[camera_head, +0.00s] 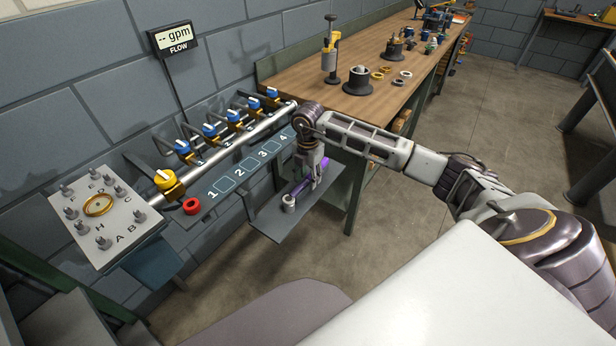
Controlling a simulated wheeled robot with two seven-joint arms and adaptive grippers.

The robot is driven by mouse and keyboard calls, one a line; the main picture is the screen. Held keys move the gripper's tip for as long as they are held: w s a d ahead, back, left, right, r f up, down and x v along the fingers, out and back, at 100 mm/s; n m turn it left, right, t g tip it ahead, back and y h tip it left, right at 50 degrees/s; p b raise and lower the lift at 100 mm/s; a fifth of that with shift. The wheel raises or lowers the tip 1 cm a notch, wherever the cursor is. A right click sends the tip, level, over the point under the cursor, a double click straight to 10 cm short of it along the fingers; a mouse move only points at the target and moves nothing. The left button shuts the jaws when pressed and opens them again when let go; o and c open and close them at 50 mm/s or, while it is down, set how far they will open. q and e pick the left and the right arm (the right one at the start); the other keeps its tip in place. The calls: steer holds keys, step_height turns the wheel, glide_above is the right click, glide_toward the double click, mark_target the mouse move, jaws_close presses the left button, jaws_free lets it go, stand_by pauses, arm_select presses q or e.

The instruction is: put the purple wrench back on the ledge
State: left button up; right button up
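The purple wrench (300,189) has a purple handle and a grey ring-shaped end. It is at the grey ledge (275,227), a small plate below the numbered panel, with its ring end toward the lower left. I cannot tell whether it rests on the ledge or is just above it. My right gripper (316,182) points down at the wrench's handle, and its fingers hide part of it. Whether the fingers are closed on the handle is too small to tell. My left gripper is not in view.
Above the ledge runs a pipe (220,150) with several blue-capped valves and one yellow-capped valve (166,180). A red knob (191,206) and a lettered peg panel (103,222) are at the left. A wooden workbench (300,78) holding various parts stands behind my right arm.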

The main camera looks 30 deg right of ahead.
stand_by(0.3)
step_height(320, 180, up, 12)
stand_by(0.8)
stand_by(2.2)
